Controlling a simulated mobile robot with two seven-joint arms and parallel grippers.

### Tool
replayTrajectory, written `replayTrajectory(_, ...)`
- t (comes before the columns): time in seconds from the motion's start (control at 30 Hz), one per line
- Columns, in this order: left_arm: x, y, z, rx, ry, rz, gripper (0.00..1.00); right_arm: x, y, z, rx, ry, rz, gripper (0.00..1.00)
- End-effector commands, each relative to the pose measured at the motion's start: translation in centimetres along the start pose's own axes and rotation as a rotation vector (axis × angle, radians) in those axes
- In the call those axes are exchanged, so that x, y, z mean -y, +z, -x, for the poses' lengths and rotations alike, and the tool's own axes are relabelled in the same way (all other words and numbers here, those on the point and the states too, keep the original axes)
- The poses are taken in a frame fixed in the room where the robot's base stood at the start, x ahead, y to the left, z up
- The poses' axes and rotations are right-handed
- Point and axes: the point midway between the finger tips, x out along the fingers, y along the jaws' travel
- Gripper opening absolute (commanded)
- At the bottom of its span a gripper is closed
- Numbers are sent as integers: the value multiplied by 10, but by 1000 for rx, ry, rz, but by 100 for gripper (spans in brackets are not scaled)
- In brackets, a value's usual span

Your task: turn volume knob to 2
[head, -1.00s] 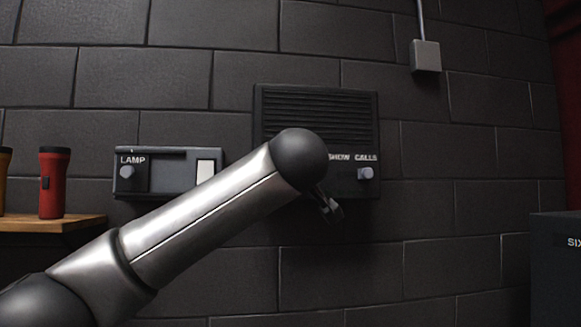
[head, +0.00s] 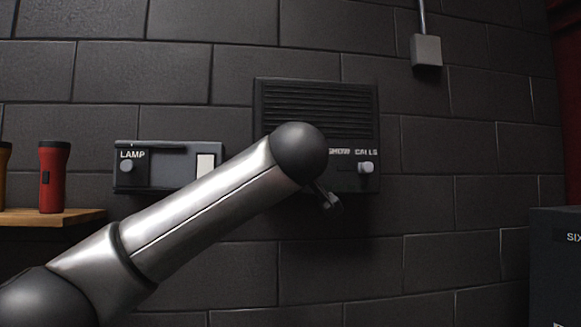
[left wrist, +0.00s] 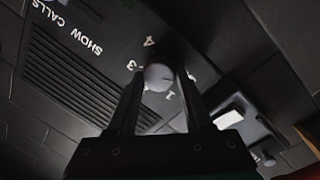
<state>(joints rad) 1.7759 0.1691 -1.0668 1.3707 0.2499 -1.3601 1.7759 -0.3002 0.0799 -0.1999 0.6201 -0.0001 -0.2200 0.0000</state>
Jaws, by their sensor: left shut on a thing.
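The volume knob (left wrist: 158,77) is a small round light-grey knob in the left wrist view, with white numbers around it; 4, 3 and 1 can be read. It is on the dark "SHOW CALLS" speaker panel (head: 350,100). My left gripper (left wrist: 160,84) is shut on the knob, with a finger on each side. In the head view my left arm hides the knob and the panel's lower left, and only part of the gripper (head: 330,201) shows below the arm's round joint. Where the knob's mark points is unclear. My right gripper is not in view.
Another grey knob (head: 366,168) is at the panel's lower right. A "LAMP" panel (head: 160,182) with a white switch (head: 205,165) is to the left. A red flashlight (head: 53,180) stands on a wooden shelf (head: 60,217). A dark box (head: 553,275) is at lower right.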

Motion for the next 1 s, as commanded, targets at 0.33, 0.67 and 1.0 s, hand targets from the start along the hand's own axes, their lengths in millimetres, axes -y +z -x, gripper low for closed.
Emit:
replayTrajectory(0.33,1,2,0,7,-4,-45,0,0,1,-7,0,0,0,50)
replayTrajectory(0.67,0,3,0,26,-20,-222,0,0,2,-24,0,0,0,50)
replayTrajectory(1.0,-2,0,0,49,-47,-499,0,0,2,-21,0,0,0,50)
